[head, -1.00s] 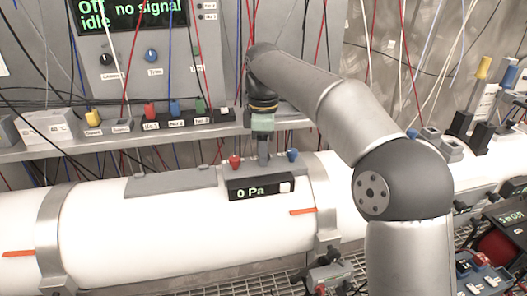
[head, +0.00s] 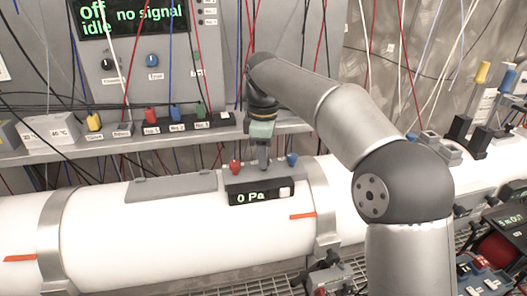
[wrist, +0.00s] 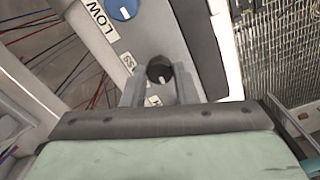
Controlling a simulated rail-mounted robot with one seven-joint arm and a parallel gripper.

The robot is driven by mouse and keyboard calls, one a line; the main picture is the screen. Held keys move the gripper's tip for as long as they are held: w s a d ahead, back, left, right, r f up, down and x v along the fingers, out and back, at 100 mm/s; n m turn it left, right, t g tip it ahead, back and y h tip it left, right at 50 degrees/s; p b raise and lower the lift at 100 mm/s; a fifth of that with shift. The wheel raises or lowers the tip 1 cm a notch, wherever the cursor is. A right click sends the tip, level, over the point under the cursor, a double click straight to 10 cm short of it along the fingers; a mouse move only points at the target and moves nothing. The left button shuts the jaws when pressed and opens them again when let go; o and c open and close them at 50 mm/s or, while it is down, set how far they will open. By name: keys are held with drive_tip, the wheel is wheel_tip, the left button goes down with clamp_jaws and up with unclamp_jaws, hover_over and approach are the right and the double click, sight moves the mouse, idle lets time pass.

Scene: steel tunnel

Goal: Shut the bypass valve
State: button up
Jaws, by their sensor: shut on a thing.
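The bypass valve is a small black knob (wrist: 159,68) with a white pointer line, beside a partly hidden label ending in "SS" in the wrist view. My gripper (wrist: 159,86) has a finger on each side of the knob and is shut on it. In the head view my gripper (head: 264,162) reaches down to the grey valve block behind the "0 Pa" display (head: 261,195), and hides the knob. A red knob (head: 235,167) and a blue knob (head: 292,159) flank it. The blue knob, labelled LOW, also shows in the wrist view (wrist: 123,8).
The block sits on a large white pipe (head: 180,235) with metal clamps. Behind is a shelf (head: 60,150) with coloured plugs and a control panel reading "Off idle, no signal". Many wires hang around my arm. Instruments crowd the right side.

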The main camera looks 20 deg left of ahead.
drive_tip(key=m+p, duration=0.3)
drive_tip(key=m, duration=0.1)
drive_tip(key=shift+r, duration=0.2)
drive_tip(key=m+p, duration=0.2)
drive_tip(key=m, duration=0.2)
drive_tip(key=shift+f+m, duration=0.1)
drive_tip(key=shift+m, duration=0.3)
drive_tip(key=m+p, duration=0.1)
drive_tip(key=m, duration=0.3)
drive_tip(key=shift+m, duration=0.3)
drive_tip(key=shift+m+p, duration=0.45)
drive_tip(key=shift+m, duration=1.15)
drive_tip(key=shift+w+f+m, duration=0.1)
drive_tip(key=shift+m, duration=0.2)
drive_tip(key=o, duration=1)
wheel_tip(320, 180, up, 18)
drive_tip(key=shift+f+p, duration=0.25)
drive_tip(key=shift+p, duration=0.3)
